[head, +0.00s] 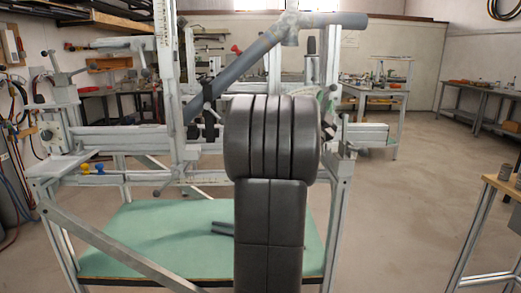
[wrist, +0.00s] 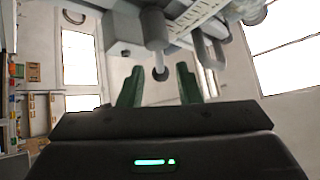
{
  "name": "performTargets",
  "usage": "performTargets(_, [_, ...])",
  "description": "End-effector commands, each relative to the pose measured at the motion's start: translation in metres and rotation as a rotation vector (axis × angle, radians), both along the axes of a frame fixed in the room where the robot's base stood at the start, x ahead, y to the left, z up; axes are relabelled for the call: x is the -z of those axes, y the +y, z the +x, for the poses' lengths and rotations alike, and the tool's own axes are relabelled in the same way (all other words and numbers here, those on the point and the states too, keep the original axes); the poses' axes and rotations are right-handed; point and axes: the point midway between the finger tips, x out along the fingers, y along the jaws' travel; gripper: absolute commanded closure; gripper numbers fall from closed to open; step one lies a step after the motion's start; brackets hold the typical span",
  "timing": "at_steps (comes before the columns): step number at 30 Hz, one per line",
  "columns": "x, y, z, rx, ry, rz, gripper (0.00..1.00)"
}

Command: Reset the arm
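My arm's dark padded link stands upright in the middle of the head view and covers part of the frame jig (head: 55,168). In the wrist view my gripper (wrist: 160,69) has its two green fingers well apart. No held thing shows between them. A grey rod with a rounded tip (wrist: 160,73) hangs beyond the fingers and lines up with the gap; I cannot tell how far off it is. In the head view my gripper is mostly hidden behind the arm link.
A grey tube (head: 240,72) slants across the jig. Yellow and blue knobs (head: 92,168) sit at its left. A green lower shelf (head: 150,240) holds short dark tubes (head: 222,229). A wooden-topped table (head: 505,184) stands at right. Floor (head: 415,200) between is clear.

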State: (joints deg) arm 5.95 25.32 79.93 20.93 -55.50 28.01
Motion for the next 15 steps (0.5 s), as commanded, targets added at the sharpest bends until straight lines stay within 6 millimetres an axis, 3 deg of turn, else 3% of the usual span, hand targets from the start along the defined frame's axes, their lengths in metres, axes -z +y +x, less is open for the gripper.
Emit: performTargets(15, [0.057, 0.035, -0.067, -0.001, 0.001, 0.000, 0.69])
